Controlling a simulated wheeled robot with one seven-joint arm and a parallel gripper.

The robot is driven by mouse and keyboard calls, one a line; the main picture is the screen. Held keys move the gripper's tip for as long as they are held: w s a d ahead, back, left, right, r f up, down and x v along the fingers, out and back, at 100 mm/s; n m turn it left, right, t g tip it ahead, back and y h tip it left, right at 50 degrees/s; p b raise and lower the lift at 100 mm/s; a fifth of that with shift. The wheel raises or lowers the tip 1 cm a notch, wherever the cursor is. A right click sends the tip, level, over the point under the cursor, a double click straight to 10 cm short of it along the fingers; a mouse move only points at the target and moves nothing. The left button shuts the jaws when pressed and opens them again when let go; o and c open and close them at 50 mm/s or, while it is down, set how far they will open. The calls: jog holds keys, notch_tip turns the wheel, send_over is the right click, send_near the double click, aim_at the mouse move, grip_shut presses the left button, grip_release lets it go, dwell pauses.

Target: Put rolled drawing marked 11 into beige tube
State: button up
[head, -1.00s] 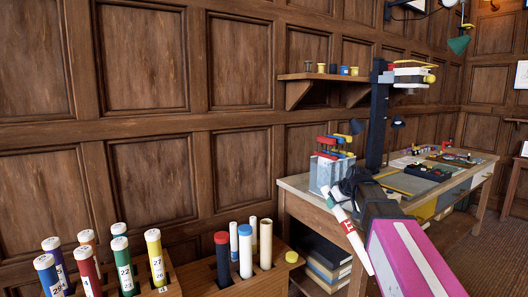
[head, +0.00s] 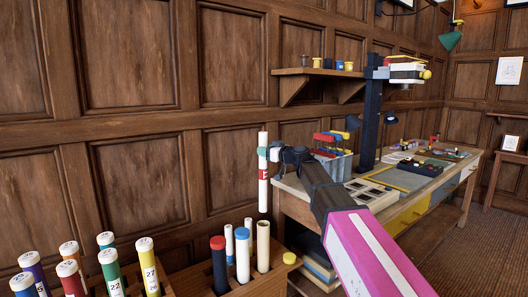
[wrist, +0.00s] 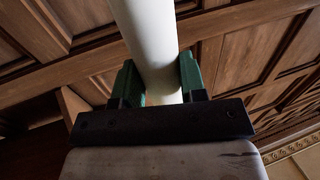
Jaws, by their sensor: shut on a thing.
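A rolled drawing (head: 263,196), white with a red band, is held upright. The mark on its band is too small to read surely. My gripper (head: 268,154) is shut around its upper middle. In the wrist view, the green fingers of my gripper (wrist: 159,82) press both sides of the white roll (wrist: 148,35). The beige tube (head: 263,250) stands open at the top in the wooden rack, at its right end. The roll's lower end shows just above the tube's mouth in the head view, apart from it. The depth between them is hard to judge.
Beside the beige tube stand a blue-capped white tube (head: 243,262), a dark tube with a red cap (head: 219,268) and a thin white roll (head: 229,243). A yellow cap (head: 289,258) lies at right. Several numbered tubes stand at left. A drafting table (head: 300,200) is behind my arm.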

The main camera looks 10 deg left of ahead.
aim_at(266, 196)
jog(key=shift+f, duration=10.35)
jog(key=o, duration=1)
jog(key=v, duration=1.1)
jog(key=shift+a, duration=0.1)
